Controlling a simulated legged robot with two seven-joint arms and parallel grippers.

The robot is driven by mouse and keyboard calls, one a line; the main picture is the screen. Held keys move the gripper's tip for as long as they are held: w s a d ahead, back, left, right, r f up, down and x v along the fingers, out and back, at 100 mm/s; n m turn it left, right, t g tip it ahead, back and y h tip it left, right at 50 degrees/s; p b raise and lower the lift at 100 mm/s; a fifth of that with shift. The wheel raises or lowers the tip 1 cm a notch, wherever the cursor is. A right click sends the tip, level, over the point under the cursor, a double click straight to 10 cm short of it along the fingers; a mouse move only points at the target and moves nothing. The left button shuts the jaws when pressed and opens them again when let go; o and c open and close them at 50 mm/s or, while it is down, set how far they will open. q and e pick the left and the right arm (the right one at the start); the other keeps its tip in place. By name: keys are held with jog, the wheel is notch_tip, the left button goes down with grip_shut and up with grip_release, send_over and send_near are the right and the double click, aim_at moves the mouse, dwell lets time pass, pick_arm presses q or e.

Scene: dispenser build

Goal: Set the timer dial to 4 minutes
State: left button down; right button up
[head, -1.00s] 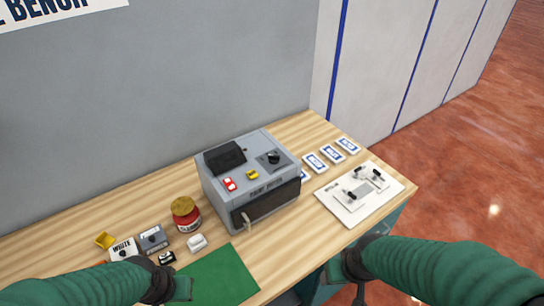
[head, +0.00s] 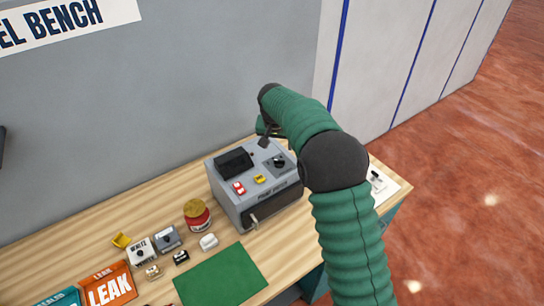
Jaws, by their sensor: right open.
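A grey box-shaped machine (head: 228,198) stands on the wooden bench. On the right of its top is a round black dial (head: 279,161), probably the timer dial; its marks are too small to read. My right arm reaches up and over from the lower right. My right gripper (head: 266,138) is open above the back of the machine, behind the dial and apart from it. The arm covers part of the gripper. My left gripper is out of view.
The machine's top also carries a black block (head: 234,161), a red piece (head: 239,188) and a yellow piece (head: 259,179). A red jar (head: 197,217) and several small parts lie left. A green mat (head: 222,276) lies in front. My arm hides most of a white panel (head: 386,190).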

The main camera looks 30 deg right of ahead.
aim_at(279, 160)
jog(key=p+x, duration=0.2)
jog(key=x, duration=1)
jog(key=shift+w+a, duration=0.15)
jog(key=shift+a, duration=0.05)
jog(key=shift+w+d+f+p, duration=0.1)
jog(key=shift+f+p, duration=0.2)
jog(key=shift+f, duration=0.05)
jog(key=shift+d+f, duration=0.1)
jog(key=shift+d, duration=0.05)
jog(key=shift+d, duration=0.1)
jog(key=c, duration=0.4)
grip_shut()
